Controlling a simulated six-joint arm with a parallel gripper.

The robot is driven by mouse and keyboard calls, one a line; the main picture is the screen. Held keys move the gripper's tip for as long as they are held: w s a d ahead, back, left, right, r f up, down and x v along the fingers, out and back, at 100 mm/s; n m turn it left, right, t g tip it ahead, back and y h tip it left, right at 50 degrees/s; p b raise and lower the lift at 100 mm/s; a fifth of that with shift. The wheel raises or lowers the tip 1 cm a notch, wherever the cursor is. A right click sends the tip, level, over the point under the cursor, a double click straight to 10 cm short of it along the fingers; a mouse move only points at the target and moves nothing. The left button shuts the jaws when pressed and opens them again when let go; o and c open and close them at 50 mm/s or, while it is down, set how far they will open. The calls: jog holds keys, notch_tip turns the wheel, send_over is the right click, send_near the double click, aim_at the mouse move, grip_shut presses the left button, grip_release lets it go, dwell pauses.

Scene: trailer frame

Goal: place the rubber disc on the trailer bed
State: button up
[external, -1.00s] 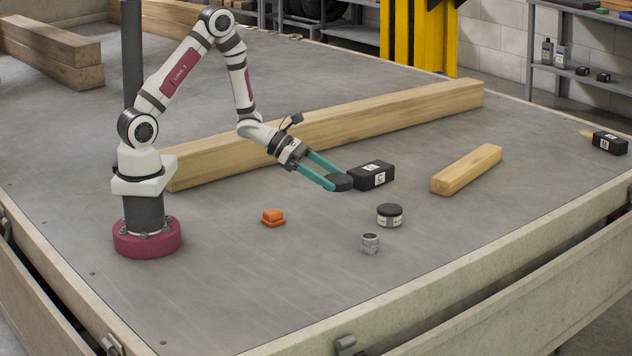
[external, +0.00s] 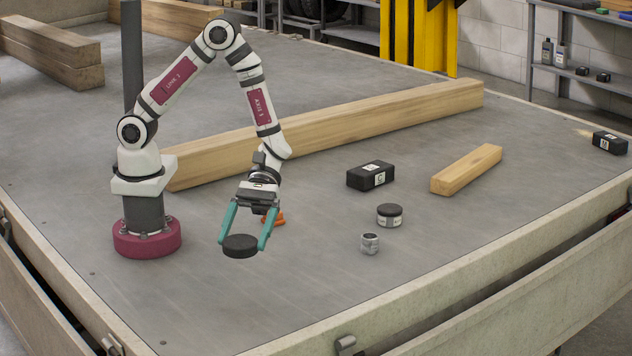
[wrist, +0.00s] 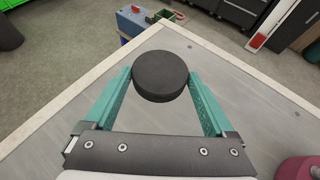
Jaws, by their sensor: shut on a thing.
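The rubber disc (external: 240,246) is a thick black round puck. My gripper (external: 242,243) has its two teal fingers shut on the disc's sides, and the disc is held flat at the fingertips. In the wrist view the disc (wrist: 160,76) sits between the fingertips, over the bed's edge and corner as seen from there. The trailer bed (external: 330,290) is a wide grey metal surface with a pale rim. The disc appears to be above the bed, but its exact height is hard to tell.
An orange block (external: 277,218) is partly hidden behind my gripper. A black box (external: 370,176), a black-lidded jar (external: 389,216), a metal fitting (external: 369,244) and a short timber (external: 467,170) stand to the right. A long timber (external: 350,124) lies behind. The front bed is clear.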

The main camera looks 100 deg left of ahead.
jog(key=s+d+m+g+y, duration=0.25)
jog(key=s+m+g, duration=0.3)
jog(key=s, duration=0.35)
jog(key=w+a+f, duration=0.1)
jog(key=w+f, duration=0.1)
jog(key=w, duration=0.1)
jog(key=w+a+f, duration=0.2)
jog(key=w+f, duration=0.1)
jog(key=w+a+f, duration=0.2)
jog(key=w, duration=0.2)
jog(key=shift+f, duration=0.15)
notch_tip(320, 180, down, 4)
jog(key=shift+w+f, duration=0.1)
jog(key=shift+w, duration=0.05)
